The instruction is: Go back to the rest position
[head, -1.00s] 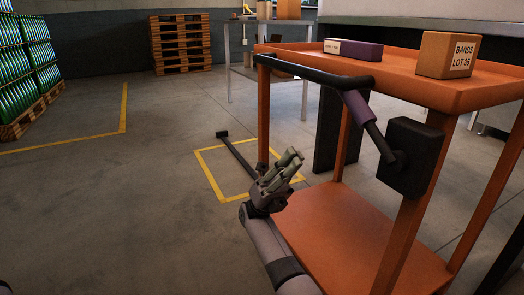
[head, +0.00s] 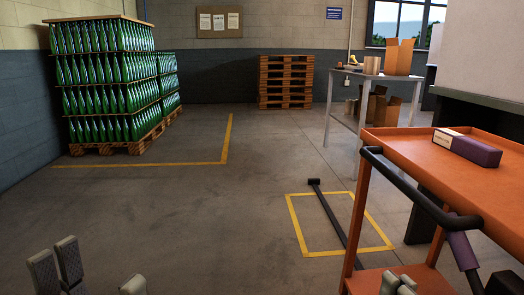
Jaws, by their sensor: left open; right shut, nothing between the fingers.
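My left gripper (head: 97,277) shows at the bottom left of the head view, with only its fingers in the picture. The fingers stand apart and nothing is between them. My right gripper (head: 398,284) shows at the bottom edge to the right, in front of the orange cart's lower part. Its fingertips are close together and hold nothing. The rest of both arms is below the picture.
The orange cart (head: 415,150) stands at the right with a dark handle bar and a white-and-purple box (head: 467,147) on top. Green bottles (head: 110,85) stand on pallets at left. A yellow floor square (head: 318,252) lies beside the cart.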

